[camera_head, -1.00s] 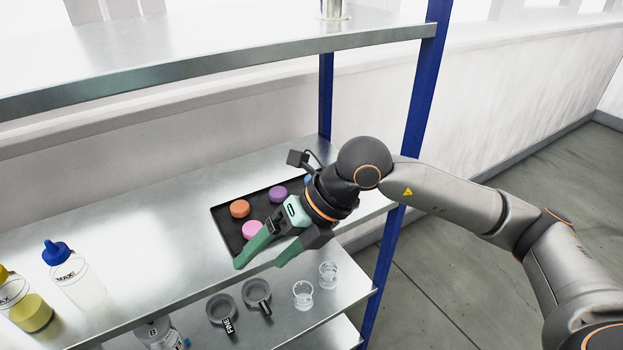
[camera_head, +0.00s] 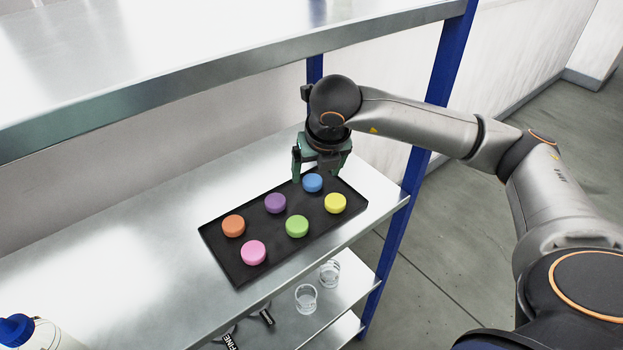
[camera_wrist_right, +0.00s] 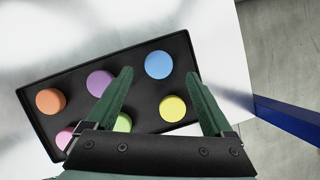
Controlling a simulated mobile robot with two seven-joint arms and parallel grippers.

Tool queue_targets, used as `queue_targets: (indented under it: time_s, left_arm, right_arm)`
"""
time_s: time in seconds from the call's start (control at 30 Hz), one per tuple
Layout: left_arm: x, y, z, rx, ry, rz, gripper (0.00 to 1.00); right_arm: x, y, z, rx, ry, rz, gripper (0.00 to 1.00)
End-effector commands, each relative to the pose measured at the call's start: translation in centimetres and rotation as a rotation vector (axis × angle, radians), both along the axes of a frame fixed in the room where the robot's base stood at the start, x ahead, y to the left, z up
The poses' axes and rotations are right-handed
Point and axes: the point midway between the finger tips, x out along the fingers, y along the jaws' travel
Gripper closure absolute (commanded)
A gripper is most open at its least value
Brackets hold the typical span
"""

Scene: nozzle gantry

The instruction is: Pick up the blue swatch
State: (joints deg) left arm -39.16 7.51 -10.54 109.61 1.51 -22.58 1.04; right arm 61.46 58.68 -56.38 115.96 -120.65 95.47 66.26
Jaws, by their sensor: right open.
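The blue swatch (camera_head: 312,183) is a small round disc at the far right corner of the black tray (camera_head: 217,250). My right gripper (camera_head: 316,177) is open above that end of the tray, its fingers pointing down around the blue swatch's position. In the right wrist view, the blue swatch (camera_wrist_right: 159,65) lies between and beyond the tips of the open green fingers (camera_wrist_right: 160,78), and nothing is held. I cannot tell how far above the swatch the fingertips are. My left gripper is not in view.
The tray also holds orange (camera_head: 233,226), purple (camera_head: 275,203), pink (camera_head: 253,252), green (camera_head: 297,226) and yellow (camera_head: 335,203) swatches. The shelf left of the tray is clear.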

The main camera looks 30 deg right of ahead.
Motion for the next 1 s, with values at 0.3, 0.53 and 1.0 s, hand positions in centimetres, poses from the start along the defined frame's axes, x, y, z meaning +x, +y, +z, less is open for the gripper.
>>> queue_targets:
  time_s: [0.3, 0.53, 1.0]
  left_arm:
    - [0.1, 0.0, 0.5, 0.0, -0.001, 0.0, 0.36]
    - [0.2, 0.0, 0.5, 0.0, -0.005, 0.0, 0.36]
    - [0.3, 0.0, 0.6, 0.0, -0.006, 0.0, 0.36]
  right_arm:
    - [1.2, -0.2, -2.9, 0.002, 0.0, 0.001, 0.14]
    - [1.2, -0.2, -2.9, 0.002, 0.0, 0.001, 0.21]
    - [1.2, -0.2, -2.9, 0.002, 0.0, 0.001, 0.74]
